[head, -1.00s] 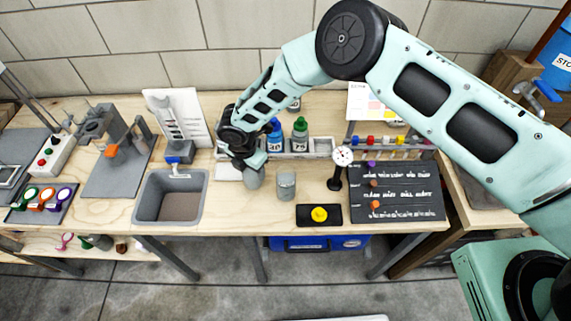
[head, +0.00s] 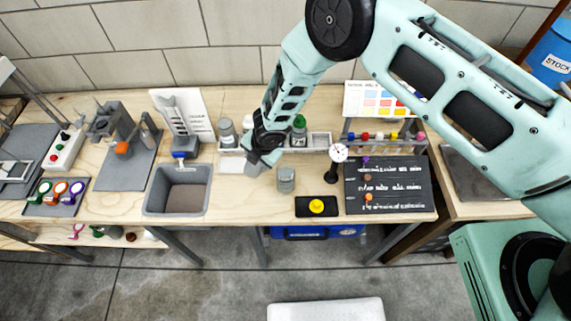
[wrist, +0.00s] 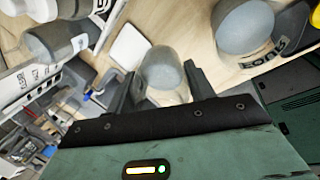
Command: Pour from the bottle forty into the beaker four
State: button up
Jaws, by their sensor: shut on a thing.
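My gripper (head: 258,163) is over the bench and shut on a grey round-topped bottle (head: 252,170). In the wrist view the bottle (wrist: 163,72) shows pale and smooth between the two fingers (wrist: 160,90); no label on it is readable. Whether its base touches the bench I cannot tell. Beaker four (head: 286,180) stands on the bench just right of the held bottle, apart from it. In the wrist view the beaker (wrist: 243,28) is grey, with upside-down lettering reading "FOUR".
A rack (head: 320,140) behind holds bottles, including a grey one (head: 227,130) and a green-capped one (head: 299,132). A white pad (head: 231,164) lies left of the gripper. A sink (head: 178,190) is further left; a black tray with a yellow knob (head: 316,206) is front right.

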jog(key=shift+w+d+r+b, duration=0.1)
jog(key=shift+r+b, duration=0.1)
jog(key=shift+b, duration=0.1)
jog(key=b, duration=0.2)
jog(key=shift+d+f+y+b, duration=0.1)
jog(key=shift+d+y+b, duration=0.05)
jog(key=shift+y+b, duration=0.25)
jog(key=r+b, duration=0.1)
jog(key=y+b, duration=0.1)
jog(key=b, duration=0.1)
jog(key=shift+d+r+t, duration=0.3)
jog(key=shift+d+r, duration=0.1)
jog(key=y+b, duration=0.1)
jog(key=d+r+y+b, duration=0.1)
jog(key=b, duration=0.1)
jog(key=shift+s+t, duration=0.3)
jog(key=shift+d+r+m+y+b, duration=0.1)
jog(key=shift+r+m+y+b, duration=0.25)
jog(key=shift+y+b, duration=0.65)
jog(key=shift+t+b, duration=0.3)
jog(key=shift+b, duration=0.15)
jog(key=shift+r, duration=0.1)
jog(key=shift+f+y+b, duration=0.3)
jog(key=shift+y+b, duration=0.3)
jog(key=shift+b, duration=0.5)
